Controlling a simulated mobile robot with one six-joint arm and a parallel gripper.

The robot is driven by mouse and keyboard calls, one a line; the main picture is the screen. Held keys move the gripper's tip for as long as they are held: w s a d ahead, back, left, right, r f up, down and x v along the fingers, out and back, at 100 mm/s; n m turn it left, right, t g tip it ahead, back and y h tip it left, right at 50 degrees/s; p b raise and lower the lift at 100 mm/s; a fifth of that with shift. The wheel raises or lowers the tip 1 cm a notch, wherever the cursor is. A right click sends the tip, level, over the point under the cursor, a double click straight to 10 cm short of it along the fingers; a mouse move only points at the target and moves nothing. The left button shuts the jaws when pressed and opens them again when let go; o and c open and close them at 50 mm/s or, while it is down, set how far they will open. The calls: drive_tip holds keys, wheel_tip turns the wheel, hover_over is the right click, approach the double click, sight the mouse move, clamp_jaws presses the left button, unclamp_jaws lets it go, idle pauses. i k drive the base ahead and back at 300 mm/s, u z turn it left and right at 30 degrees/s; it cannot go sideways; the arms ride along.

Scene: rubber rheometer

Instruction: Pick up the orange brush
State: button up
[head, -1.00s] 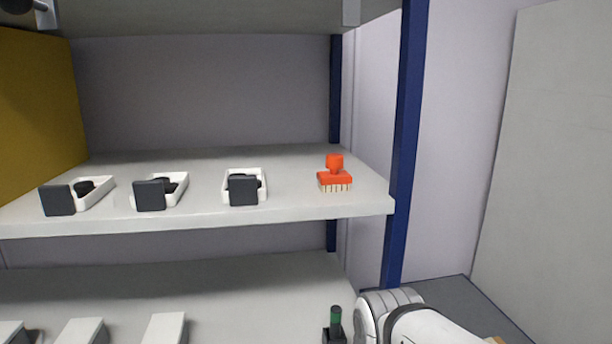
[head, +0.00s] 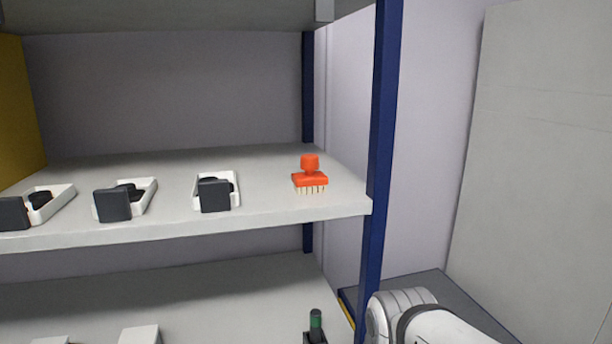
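The orange brush (head: 310,179) stands upright on the upper shelf (head: 270,215), near its right end, with its knob handle up and its pale bristles down on the shelf. Nothing covers it. My gripper is not in view. Only part of my white arm shows at the bottom right, lower than the brush and to its right.
Several white trays (head: 232,204) with dark round pieces and dark square fronts stand in a row left of the brush. A blue post (head: 380,150) rises at the shelf's right front. On the lower shelf (head: 220,295) are white blocks (head: 140,335) and a green-topped item (head: 316,320).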

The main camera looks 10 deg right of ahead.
sight(309, 182)
drive_tip(key=z, duration=1.95)
drive_tip(key=k, duration=1.45)
drive_tip(key=u, duration=0.5)
drive_tip(key=i, duration=1)
drive_tip(key=u, duration=0.1)
